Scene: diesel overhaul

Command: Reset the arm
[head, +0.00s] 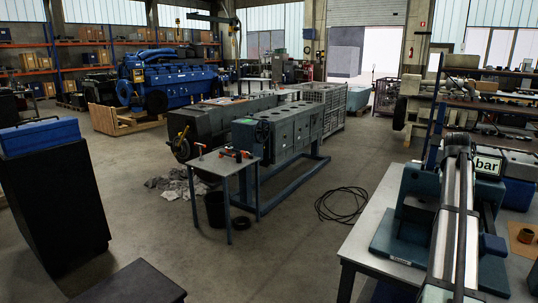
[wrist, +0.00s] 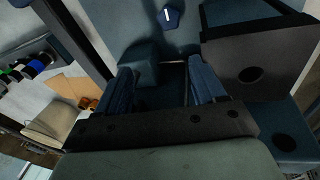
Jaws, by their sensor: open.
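My gripper (wrist: 163,78) shows in the wrist view, with two blue ribbed fingers standing well apart. It is open, and no object shows held between the fingers. Dark teal surfaces (wrist: 125,25) of a machine or fixture lie beyond the fingertips. A dark block with a round hole (wrist: 250,60) is just right of the right finger. I cannot tell whether it touches the finger. I cannot make out the gripper in the head view.
In the head view, a workbench (head: 370,225) with a teal machine base (head: 400,240) stands at the right. A small table (head: 228,163), a grey engine block (head: 285,130) and a dark cabinet (head: 55,205) stand on the floor. A black cable (head: 343,205) lies on open floor.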

